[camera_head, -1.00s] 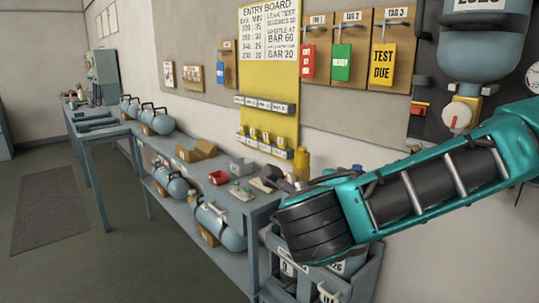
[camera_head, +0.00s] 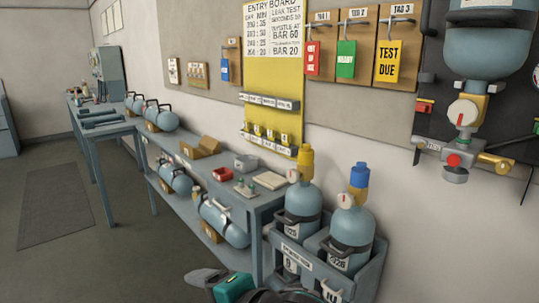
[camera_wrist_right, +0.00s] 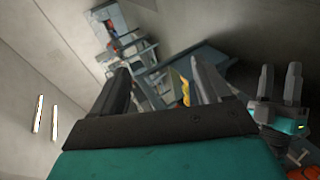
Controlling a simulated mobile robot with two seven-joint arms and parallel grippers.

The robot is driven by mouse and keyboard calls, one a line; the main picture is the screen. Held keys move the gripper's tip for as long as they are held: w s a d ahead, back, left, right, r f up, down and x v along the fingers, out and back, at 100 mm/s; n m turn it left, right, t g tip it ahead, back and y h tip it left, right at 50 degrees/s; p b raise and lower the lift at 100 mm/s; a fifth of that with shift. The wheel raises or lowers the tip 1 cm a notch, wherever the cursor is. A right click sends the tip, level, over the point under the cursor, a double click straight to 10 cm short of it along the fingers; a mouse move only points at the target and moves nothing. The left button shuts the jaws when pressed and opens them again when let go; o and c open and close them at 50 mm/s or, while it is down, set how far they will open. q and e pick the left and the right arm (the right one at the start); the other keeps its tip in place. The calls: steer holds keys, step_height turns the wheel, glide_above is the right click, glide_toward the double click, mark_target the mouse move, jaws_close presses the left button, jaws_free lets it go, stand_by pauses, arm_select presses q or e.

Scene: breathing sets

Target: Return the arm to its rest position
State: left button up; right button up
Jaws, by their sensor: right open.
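My right gripper (camera_wrist_right: 160,78) is open in the right wrist view, its two dark fingers well apart with nothing between them. My other gripper, the left one (camera_wrist_right: 279,78), shows at the right of that view, with two grey fingers apart and nothing seen between them. In the head view a teal and dark part of one of my arms (camera_head: 235,288) shows at the bottom edge, in front of the cylinder rack; I cannot tell which arm. The rest of that arm is out of frame.
A rack (camera_head: 375,272) holds a yellow-topped cylinder (camera_head: 302,205) and a blue-topped cylinder (camera_head: 352,225). A wall-mounted cylinder (camera_head: 487,45) with a regulator hangs at right. Floor at left is clear.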

steer(key=d+f+m+t+h, duration=0.2)
steer(key=d+f+m+t, duration=0.1)
steer(key=d+f+m, duration=0.95)
steer(key=s+d+f+m+h, duration=0.5)
steer(key=s+d+f+m, duration=0.6)
steer(key=d, duration=0.4)
steer(key=shift+f+m+h, duration=0.4)
steer(key=shift+f+m, duration=0.05)
steer(key=shift+d, duration=0.1)
steer(key=shift+c, duration=0.4)
